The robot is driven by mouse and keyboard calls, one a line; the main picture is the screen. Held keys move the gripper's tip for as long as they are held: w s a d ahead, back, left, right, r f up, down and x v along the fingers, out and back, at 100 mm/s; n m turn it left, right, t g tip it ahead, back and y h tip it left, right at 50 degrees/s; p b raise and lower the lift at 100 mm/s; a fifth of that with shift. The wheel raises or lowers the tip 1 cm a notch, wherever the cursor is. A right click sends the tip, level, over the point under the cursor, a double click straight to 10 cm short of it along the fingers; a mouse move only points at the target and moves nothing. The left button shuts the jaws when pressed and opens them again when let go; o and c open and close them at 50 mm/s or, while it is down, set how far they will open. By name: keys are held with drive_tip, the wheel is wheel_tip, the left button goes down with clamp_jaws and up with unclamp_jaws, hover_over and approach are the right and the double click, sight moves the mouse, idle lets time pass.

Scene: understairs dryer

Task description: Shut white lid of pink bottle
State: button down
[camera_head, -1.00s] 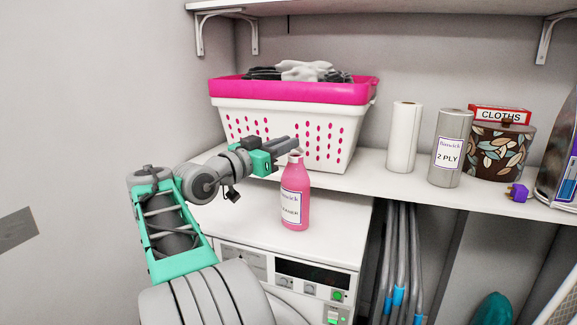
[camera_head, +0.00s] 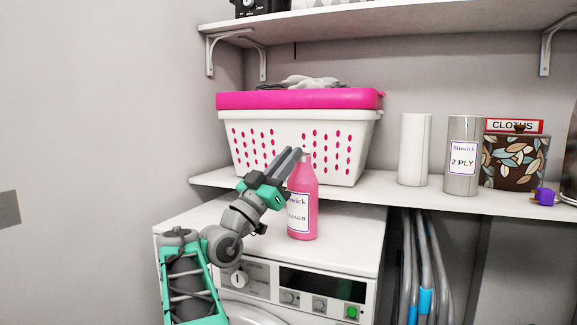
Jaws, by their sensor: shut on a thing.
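The pink bottle (camera_head: 303,206) stands upright on top of the white dryer. It has a white and purple label on its front. Its neck and pale top (camera_head: 305,158) are small in the picture, and I cannot make out the lid's angle. My gripper (camera_head: 294,154) reaches up from the lower left, with its grey fingers at the left of the bottle's top. The fingers look close together, shut at the lid; the exact contact is too small to see.
A white and pink laundry basket (camera_head: 350,140) with clothes stands on the shelf (camera_head: 400,192) behind the bottle. Paper rolls (camera_head: 414,150) and a leaf-patterned box (camera_head: 520,160) are farther right. The dryer top (camera_head: 355,230) is clear right of the bottle. Another shelf is above.

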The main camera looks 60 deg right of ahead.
idle(0.3)
drive_tip(key=c, duration=1.4)
unclamp_jaws()
drive_tip(key=shift+o, duration=0.2)
drive_tip(key=b+v, duration=0.2)
drive_tip(key=v, duration=0.5)
drive_tip(key=shift+a+f+b, duration=0.2)
drive_tip(key=shift+a+b, duration=0.1)
